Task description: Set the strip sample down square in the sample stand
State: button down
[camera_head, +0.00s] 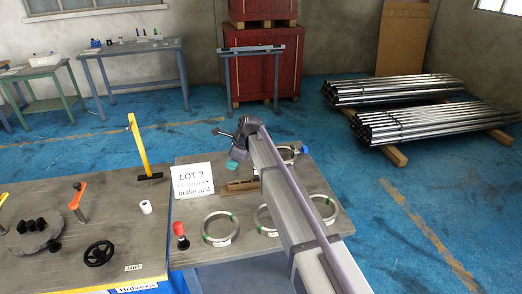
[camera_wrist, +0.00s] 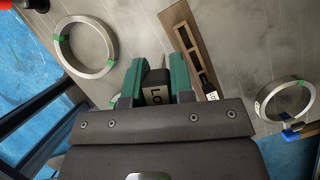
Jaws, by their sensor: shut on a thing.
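The brown sample stand (camera_wrist: 180,20), a long wooden block with dark slots, lies just right of the fingers, apart from the held piece in the picture. In the head view the stand (camera_head: 240,186) lies on the grey table, and my gripper (camera_head: 233,164) is small beside and behind it. The sample cannot be made out there.
Several metal rings with green tape lie around the stand, one at left (camera_wrist: 64,47) and one at right (camera_wrist: 262,106) in the wrist view. A "LOT ?" sign (camera_head: 192,180) stands left of the stand. A red-knobbed post (camera_head: 180,232) stands at the table's front left.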

jog(key=w+a+f+n+g+b, duration=0.1)
jog(key=w+f+n+b, duration=0.3)
jog(key=f+b, duration=0.1)
jog(key=shift+f+g+b, duration=0.3)
jog(key=shift+b, duration=0.05)
dwell(0.4)
jog(key=shift+s, duration=0.1)
dwell(0.3)
jog(key=shift+f+b, duration=2.45)
jog(key=shift+b, duration=0.05)
jog(key=c, duration=0.9)
grip_release()
jog(key=shift+r, duration=0.1)
